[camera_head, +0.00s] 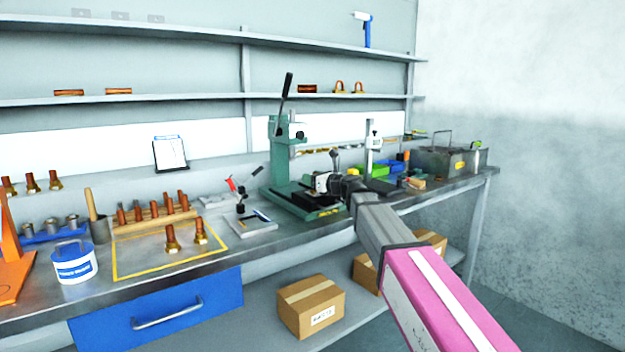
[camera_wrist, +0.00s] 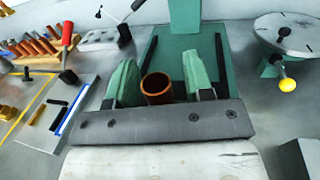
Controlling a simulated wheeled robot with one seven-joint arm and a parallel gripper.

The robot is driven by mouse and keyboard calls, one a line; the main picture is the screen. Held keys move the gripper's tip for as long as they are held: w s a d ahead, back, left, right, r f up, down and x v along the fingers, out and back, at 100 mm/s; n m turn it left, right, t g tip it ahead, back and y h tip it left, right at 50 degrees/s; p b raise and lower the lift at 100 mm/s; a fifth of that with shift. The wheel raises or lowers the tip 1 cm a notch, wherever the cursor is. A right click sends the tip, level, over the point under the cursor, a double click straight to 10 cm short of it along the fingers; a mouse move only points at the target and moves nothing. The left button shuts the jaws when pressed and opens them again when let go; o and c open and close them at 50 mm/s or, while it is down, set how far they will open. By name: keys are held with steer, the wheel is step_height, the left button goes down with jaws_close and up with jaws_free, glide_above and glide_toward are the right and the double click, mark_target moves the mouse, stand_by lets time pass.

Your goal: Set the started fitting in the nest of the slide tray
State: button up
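My gripper (camera_wrist: 160,80) reaches over the green base of the press (camera_head: 276,165); its two pale green fingers are spread apart. A copper-coloured fitting (camera_wrist: 157,88) stands between them, its round open top facing up. It is close to the left finger, and a narrow gap shows at the right finger. Its lower part is hidden behind the gripper's dark bar, so I cannot tell if it is gripped. In the head view my gripper (camera_head: 322,183) is small and the fitting in it cannot be made out. I cannot make out the slide tray's nest.
Two brass-and-copper fittings (camera_head: 172,240) stand in a yellow outline at the left. A wooden rack (camera_head: 150,222) holds several copper pieces. A red-handled tool (camera_wrist: 67,40) stands left of my gripper. A round plate with a yellow knob (camera_wrist: 288,85) is at the right.

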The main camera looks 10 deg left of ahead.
steer(key=shift+d+r, duration=0.1)
steer(key=v, duration=1.2)
steer(key=shift+s, duration=0.1)
